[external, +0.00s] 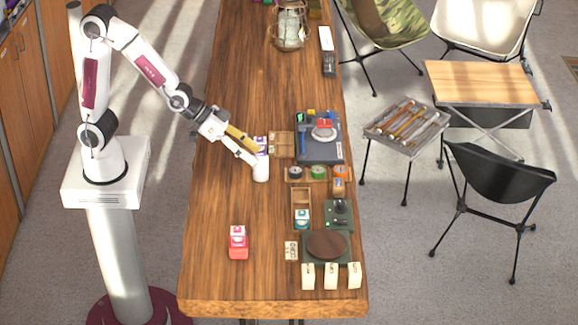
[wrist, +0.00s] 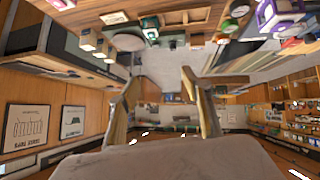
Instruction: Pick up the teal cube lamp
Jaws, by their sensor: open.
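The teal cube lamp (external: 302,217), a small white and teal cube, sits at the near end of a narrow wooden tray (external: 300,188) in the external view. In the wrist view, a small teal-and-white block (wrist: 150,30) near the top looks like the same lamp. My gripper (external: 256,153) is open, low over the middle of the table, beyond and left of the lamp and apart from it. In the wrist view, its two fingers (wrist: 163,85) are spread with nothing between them.
A purple-and-white cube (external: 261,144) and a white cylindrical item (external: 261,171) are close to my fingertips. A pink-and-red stack (external: 238,242) stands nearer the front. A dark round board (external: 326,245) and cream blocks (external: 331,276) lie nearby. The table's left front is clear.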

